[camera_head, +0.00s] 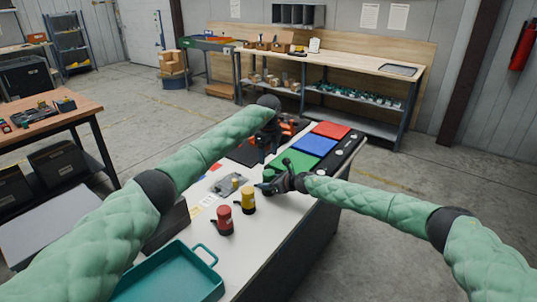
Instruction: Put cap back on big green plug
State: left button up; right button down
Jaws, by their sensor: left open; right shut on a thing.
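My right gripper (272,186) is over the white table, near the left side of the green mat (292,178). It is shut on a small dark thing, mostly hidden by the fingers; I cannot tell whether it is the green plug or its cap. My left gripper (262,154) is open, farther back and higher in the picture, above the far part of the table. No big green plug or separate cap shows clearly. A red plug (224,219) and a yellow plug (248,201) stand upright to the front left of my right gripper.
A blue mat (314,145) and a red mat (331,130) lie behind the green one. A grey flat piece (229,185) and small coloured cards lie left of the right gripper. A teal tray (172,276) is at the front.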

aim_at(268, 172)
pick_arm(q)
jog(key=shift+f, duration=4)
jog(key=shift+c, duration=0.5)
jog(key=c, duration=0.9)
jog(key=m, duration=0.6)
jog(key=shift+m, duration=0.3)
jog(key=o, duration=1.1)
jog(key=shift+c, duration=0.2)
